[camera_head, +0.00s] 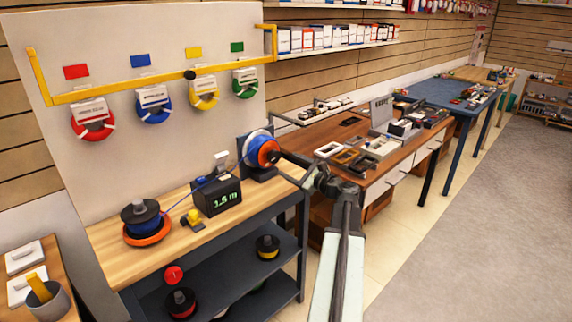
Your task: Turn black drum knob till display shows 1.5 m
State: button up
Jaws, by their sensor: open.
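The black meter box (216,194) stands on the wooden bench, and its green display (226,200) reads 1.5 m. Behind it to the right is an upright drum (262,147) with blue winding and an orange face, on a dark stand. My gripper (281,157) reaches in from the right and its tip is at the drum's face. The black knob is hard to tell apart from the dark gripper there, and I cannot tell whether they touch. The jaws are open. A blue cable runs from a supply spool (143,218) on an orange base towards the box.
A small yellow item (192,218) lies on the bench (170,247) before the box. A board with coloured cable coils (93,120) stands behind. To the right is a cluttered brown table (330,173). Lower shelves hold more spools (267,247). Open floor (480,240) lies at right.

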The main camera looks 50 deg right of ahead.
aim_at(275, 158)
jog(key=w+n, duration=0.2)
jog(key=n, duration=0.4)
jog(key=w+n, duration=0.3)
jog(key=n, duration=0.3)
jog(key=w+n, duration=0.2)
jog(key=n, duration=0.4)
jog(key=shift+w+d, duration=0.2)
jog(key=shift+w, duration=0.2)
jog(key=c, duration=1.4)
jog(key=shift+o, duration=0.2)
jog(key=shift+m, duration=1)
